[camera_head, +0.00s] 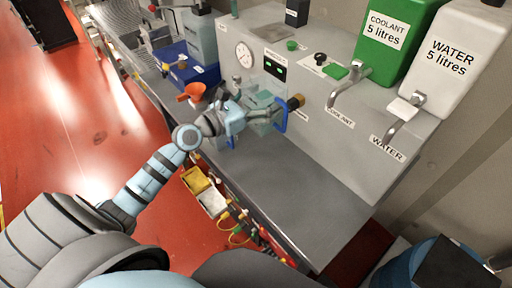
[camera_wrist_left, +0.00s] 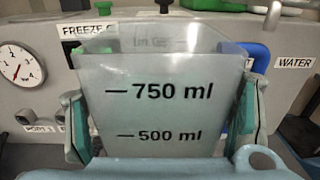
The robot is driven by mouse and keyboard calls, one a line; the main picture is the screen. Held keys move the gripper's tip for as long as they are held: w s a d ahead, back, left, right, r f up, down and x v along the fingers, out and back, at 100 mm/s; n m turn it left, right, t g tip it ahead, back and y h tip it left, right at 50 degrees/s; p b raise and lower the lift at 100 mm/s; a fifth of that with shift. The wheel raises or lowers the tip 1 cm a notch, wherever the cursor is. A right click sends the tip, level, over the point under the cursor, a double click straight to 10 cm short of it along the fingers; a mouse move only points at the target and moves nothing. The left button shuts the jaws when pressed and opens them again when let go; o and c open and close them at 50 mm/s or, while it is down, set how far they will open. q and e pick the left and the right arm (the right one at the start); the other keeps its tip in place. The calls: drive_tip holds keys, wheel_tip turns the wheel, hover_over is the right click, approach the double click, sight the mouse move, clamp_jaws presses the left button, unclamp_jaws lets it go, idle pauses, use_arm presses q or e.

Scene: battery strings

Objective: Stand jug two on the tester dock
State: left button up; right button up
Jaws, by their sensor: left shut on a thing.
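A clear jug (camera_head: 264,122) with a blue handle (camera_head: 283,114) is between the fingers of my left gripper (camera_head: 258,111), in front of the grey panel. In the left wrist view the jug (camera_wrist_left: 160,112) fills the middle, looks upright and shows 750 ml and 500 ml marks. The fingers are shut on its two sides. Its number is not readable, and I cannot tell whether its base touches anything. Another blue handle (camera_head: 230,141) shows below the gripper, mostly hidden. A tester dock cannot be picked out for sure. My right gripper is not in view.
The panel carries a dial (camera_head: 244,55), a lit display (camera_head: 275,68), a coolant tap (camera_head: 347,82) and a water tap (camera_head: 402,112). Green coolant (camera_head: 393,40) and white water (camera_head: 455,60) tanks stand above. An orange funnel (camera_head: 192,92) is left. The grey bench (camera_head: 300,190) is clear in front.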

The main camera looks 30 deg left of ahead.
use_arm(q)
drive_tip(key=shift+w+a+n+y, duration=0.2)
drive_tip(key=shift+w+n+y, duration=0.25)
drive_tip(key=shift+w, duration=0.7)
drive_tip(key=shift+f, duration=0.75)
drive_tip(key=f+b, duration=0.3)
drive_tip(key=f, duration=0.3)
drive_tip(key=f+b, duration=0.4)
drive_tip(key=f, duration=0.2)
drive_tip(key=f+b, duration=0.4)
drive_tip(key=f, duration=0.2)
drive_tip(key=shift+s, duration=0.35)
drive_tip(key=o, duration=1.5)
drive_tip(key=shift+f, duration=0.15)
drive_tip(key=o, duration=0.4)
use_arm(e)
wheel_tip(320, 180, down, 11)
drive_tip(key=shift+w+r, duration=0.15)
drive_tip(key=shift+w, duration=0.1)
